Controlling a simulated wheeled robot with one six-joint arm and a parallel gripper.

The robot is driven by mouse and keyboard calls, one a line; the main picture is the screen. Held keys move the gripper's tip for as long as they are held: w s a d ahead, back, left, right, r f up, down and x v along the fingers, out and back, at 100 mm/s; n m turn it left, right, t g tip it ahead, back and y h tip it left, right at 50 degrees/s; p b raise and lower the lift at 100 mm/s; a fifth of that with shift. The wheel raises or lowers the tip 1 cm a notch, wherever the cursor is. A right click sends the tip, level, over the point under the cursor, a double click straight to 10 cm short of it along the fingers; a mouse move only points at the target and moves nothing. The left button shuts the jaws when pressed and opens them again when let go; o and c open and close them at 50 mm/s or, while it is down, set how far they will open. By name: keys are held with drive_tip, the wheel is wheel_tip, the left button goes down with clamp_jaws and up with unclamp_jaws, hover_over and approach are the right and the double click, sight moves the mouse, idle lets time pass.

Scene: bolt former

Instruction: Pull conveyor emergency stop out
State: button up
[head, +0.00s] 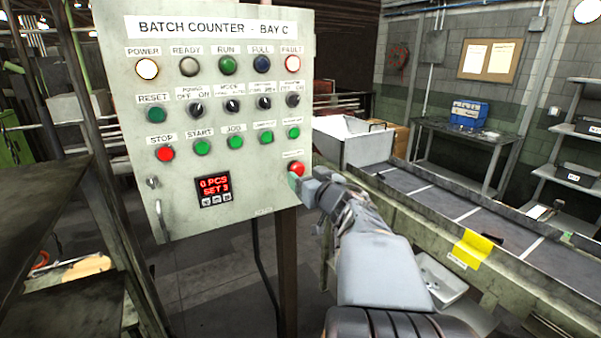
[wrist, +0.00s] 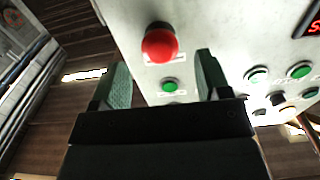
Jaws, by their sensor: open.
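The red emergency stop button (head: 296,169) sits at the lower right of the grey control panel (head: 240,225) titled "BATCH COUNTER - BAY C". In the wrist view the same red mushroom button (wrist: 160,44) stands out from the panel face, just ahead of my fingertips and in line with the space between them. My gripper (head: 298,183) is at the panel's lower right, close to the button, and partly overlaps its lower edge in the head view. In the wrist view my gripper (wrist: 162,82) is open, with one green-padded finger on each side and nothing between them.
A red STOP button (head: 166,153) and several green buttons sit left of the emergency stop. A green button (wrist: 170,85) shows between my fingers in the wrist view. The conveyor (head: 440,205) runs at the right. A workbench (head: 470,135) holds a blue box (head: 468,113).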

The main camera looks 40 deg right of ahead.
sight(299, 171)
drive_tip(key=shift+w+d, duration=0.2)
drive_tip(key=shift+w, duration=1.35)
drive_tip(key=c, duration=1.3)
drive_tip(key=shift+s+p, duration=0.25)
drive_tip(key=shift+p, duration=0.35)
drive_tip(key=shift+s, duration=0.15)
drive_tip(key=o, duration=0.9)
drive_tip(key=shift+f, duration=0.1)
drive_tip(key=shift+c, duration=0.2)
drive_tip(key=o, duration=0.3)
drive_tip(key=shift+s, duration=0.15)
drive_tip(key=shift+o, duration=0.7)
